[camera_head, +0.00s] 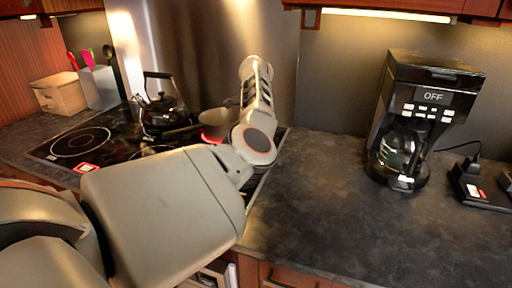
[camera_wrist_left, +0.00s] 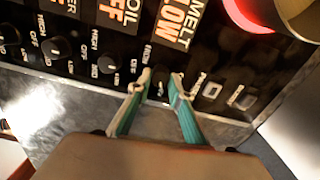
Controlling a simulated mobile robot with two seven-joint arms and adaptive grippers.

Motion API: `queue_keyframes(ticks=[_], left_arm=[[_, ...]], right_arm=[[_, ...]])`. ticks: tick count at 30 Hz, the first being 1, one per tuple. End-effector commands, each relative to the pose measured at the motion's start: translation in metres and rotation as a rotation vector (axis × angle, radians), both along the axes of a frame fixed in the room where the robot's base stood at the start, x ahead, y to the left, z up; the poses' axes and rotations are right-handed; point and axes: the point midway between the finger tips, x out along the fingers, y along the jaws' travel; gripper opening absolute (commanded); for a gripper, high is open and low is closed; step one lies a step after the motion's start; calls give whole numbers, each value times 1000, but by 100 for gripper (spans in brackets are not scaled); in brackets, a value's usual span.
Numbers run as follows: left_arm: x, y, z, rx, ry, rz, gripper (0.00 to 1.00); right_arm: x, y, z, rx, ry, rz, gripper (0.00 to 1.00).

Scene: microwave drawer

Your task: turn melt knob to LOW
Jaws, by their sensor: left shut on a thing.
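In the left wrist view the melt knob (camera_wrist_left: 160,89) sits at the front edge of the black stove panel, mostly hidden between my fingertips. The label above it (camera_wrist_left: 180,22) reads MELT, with LOW in orange. My left gripper (camera_wrist_left: 160,80) has its two teal fingers with pale tips on either side of this knob, shut on it. The knob's pointer is hidden. In the head view my left arm reaches over the stove (camera_head: 50,150) and hides the gripper and the knobs. My right gripper is in neither view.
A neighbouring knob (camera_wrist_left: 108,64) sits left of the melt knob, and two small switches lie to its right. A pan (camera_head: 217,122) stands near a glowing burner, and a kettle (camera_head: 165,112) stands behind. The counter (camera_head: 320,200) right of the stove is clear up to a coffee maker (camera_head: 425,85).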

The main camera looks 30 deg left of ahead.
Motion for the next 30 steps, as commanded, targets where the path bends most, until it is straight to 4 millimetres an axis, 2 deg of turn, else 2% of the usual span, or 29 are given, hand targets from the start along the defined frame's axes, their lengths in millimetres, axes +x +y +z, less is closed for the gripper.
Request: queue_keyframes(ticks=[1, 2, 3, 13, 17, 20, 30], left_arm=[[0, 0, 1, -1, -1, 0, 0], [0, 0, 1, -1, -1, 0, 28], [0, 0, 1, -1, -1, 0, 37], [0, 0, 1, 0, -1, 1, 37], [0, 0, 9, 0, -1, 2, 37], [1, 0, 24, 1, -4, 1, 37], [1, 0, 91, -1, -3, 0, 37]], right_arm=[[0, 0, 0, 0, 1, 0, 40], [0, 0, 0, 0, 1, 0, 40], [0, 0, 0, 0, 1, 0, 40], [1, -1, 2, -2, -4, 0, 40], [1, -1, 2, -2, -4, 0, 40], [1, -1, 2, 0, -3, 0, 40], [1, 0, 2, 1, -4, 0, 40]])
